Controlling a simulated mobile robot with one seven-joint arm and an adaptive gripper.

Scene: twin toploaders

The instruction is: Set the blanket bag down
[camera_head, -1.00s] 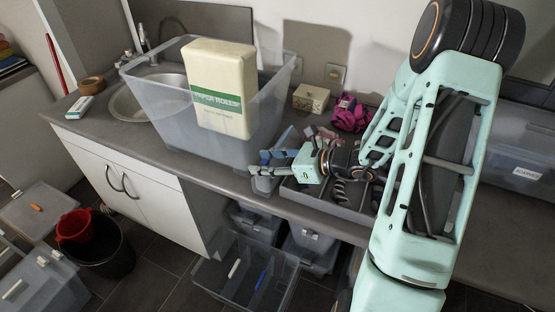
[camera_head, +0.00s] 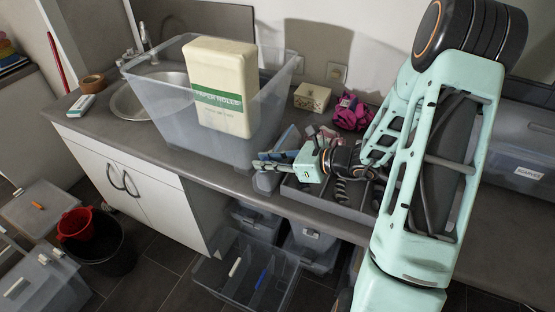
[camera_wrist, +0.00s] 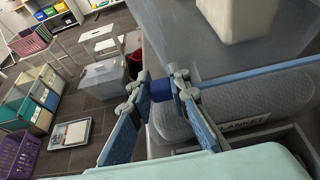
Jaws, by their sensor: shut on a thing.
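The blanket bag (camera_wrist: 290,95) is grey with blue trim and a white label reading "BLANKET" in the wrist view. My gripper (camera_wrist: 163,88) is shut on a blue part of the bag at its left end. In the head view my gripper (camera_head: 262,163) points left over the counter front. A grey part of the bag (camera_head: 266,183) shows under the fingers, beside the clear tub. The arm hides most of the bag there. I cannot tell whether its underside touches the counter or the tray.
A clear tub (camera_head: 160,110) holding a tall paper rolls pack (camera_head: 225,72) stands close left, partly over the sink (camera_head: 125,105). A divided grey tray (camera_head: 305,200) lies right of the bag. Pink gloves (camera_head: 352,115) and a cream box (camera_head: 312,97) stand behind. Open bins (camera_head: 215,285) sit below.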

